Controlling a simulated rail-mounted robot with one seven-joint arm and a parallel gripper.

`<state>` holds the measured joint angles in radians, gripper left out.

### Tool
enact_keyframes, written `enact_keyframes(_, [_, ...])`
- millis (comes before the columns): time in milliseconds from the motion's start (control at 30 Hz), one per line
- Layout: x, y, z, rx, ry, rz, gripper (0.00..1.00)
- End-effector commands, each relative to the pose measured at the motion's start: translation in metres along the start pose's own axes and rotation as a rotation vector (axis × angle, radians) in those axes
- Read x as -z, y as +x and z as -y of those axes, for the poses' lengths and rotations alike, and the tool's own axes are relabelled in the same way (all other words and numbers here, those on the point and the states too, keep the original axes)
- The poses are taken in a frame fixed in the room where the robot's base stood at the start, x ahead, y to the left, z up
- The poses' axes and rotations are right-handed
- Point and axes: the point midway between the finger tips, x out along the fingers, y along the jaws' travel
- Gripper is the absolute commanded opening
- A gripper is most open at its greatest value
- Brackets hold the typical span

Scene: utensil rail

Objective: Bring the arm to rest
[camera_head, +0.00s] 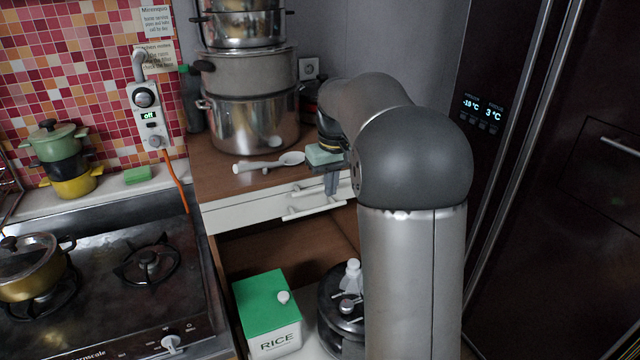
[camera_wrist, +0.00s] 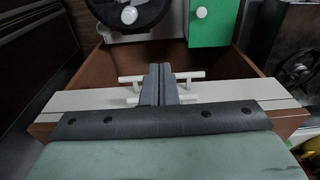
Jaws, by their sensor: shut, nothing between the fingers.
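My gripper (camera_head: 331,184) hangs in front of the white drawer fronts (camera_head: 235,219), at the counter's front edge. Its two grey fingers point down and are pressed together with nothing between them. In the wrist view the closed fingertips (camera_wrist: 160,70) overlap the white handles (camera_wrist: 190,74), but I cannot tell whether they touch them. My arm reaches in from the lower right of the head view and bends over at a dark grey joint, hiding part of the counter and drawers behind it.
A white spoon-like utensil (camera_head: 258,166) lies on the wooden counter before stacked pots (camera_head: 252,122). Below stand a green-lidded rice box (camera_head: 275,339) and a black round appliance (camera_head: 331,293). A stove (camera_head: 105,300) with a lidded pot is left, a dark fridge (camera_head: 560,200) right.

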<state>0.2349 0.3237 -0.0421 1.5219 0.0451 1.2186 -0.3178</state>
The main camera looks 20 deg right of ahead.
Motion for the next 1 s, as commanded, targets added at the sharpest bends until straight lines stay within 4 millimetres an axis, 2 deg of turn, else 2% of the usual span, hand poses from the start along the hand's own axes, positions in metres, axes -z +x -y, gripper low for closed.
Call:
enact_keyframes(133, [-0.010,-0.007,0.008,0.000,0.003,0.000,0.00])
enact_keyframes(433, [-0.017,-0.008,0.015,0.001,0.004,-0.001,0.00])
enact_keyframes(533, [-0.036,-0.010,0.031,0.003,0.004,-0.001,0.00])
enact_keyframes(567, [-0.046,-0.010,0.038,0.003,0.004,0.001,0.00])
enact_keyframes(667, [-0.095,-0.006,0.070,0.005,0.008,0.004,0.00])
enact_keyframes(800, [-0.178,0.013,0.111,0.005,0.014,0.010,0.00])
enact_keyframes(900, [-0.231,0.031,0.129,0.002,0.016,0.014,0.00])
enact_keyframes(1000, [-0.269,0.047,0.139,-0.001,0.020,0.017,0.00])
